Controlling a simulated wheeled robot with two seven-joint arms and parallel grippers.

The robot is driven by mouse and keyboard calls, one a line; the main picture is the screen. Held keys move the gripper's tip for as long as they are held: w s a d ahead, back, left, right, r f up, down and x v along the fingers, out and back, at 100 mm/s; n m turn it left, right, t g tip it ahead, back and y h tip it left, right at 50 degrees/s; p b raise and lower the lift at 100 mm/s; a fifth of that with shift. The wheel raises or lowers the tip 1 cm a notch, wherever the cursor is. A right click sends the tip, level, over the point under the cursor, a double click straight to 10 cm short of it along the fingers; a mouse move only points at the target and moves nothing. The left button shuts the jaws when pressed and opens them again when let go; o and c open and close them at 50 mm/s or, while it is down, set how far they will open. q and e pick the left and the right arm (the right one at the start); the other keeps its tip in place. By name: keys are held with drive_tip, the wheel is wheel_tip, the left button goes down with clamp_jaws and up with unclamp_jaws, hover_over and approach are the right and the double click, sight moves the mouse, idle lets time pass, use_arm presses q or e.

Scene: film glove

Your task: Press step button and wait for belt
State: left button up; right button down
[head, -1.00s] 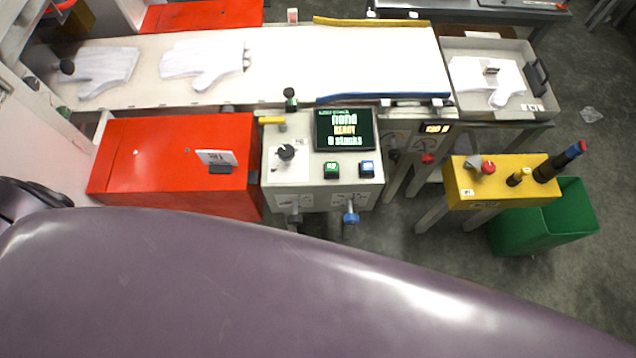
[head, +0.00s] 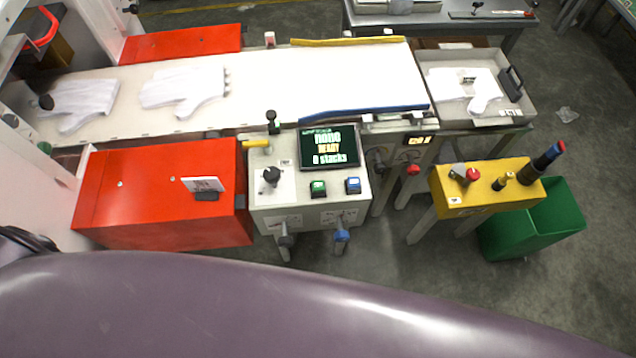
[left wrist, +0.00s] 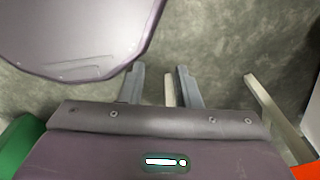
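The control box (head: 288,214) stands in front of the belt, with a screen (head: 329,147) that appears to read "none", "READY" and "0 stacks". On its top are a green button (head: 318,188), a blue button (head: 353,185) and a black knob (head: 271,176). I cannot read which button is the step button. The white belt (head: 260,80) carries two white gloves (head: 185,91) (head: 82,101) on its left part. My left gripper (left wrist: 160,85) is in the left wrist view only, its fingers apart over grey floor, with a pale post visible between them. My right gripper is not in view.
A red cabinet (head: 150,185) adjoins the box on the left. A yellow stand (head: 480,190) with a red button and a green bin (head: 545,220) are at the right. A grey tray (head: 437,105) with a white glove sits at the belt's right end.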

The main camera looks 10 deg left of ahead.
use_arm(q)
clamp_jaws()
idle(1.5)
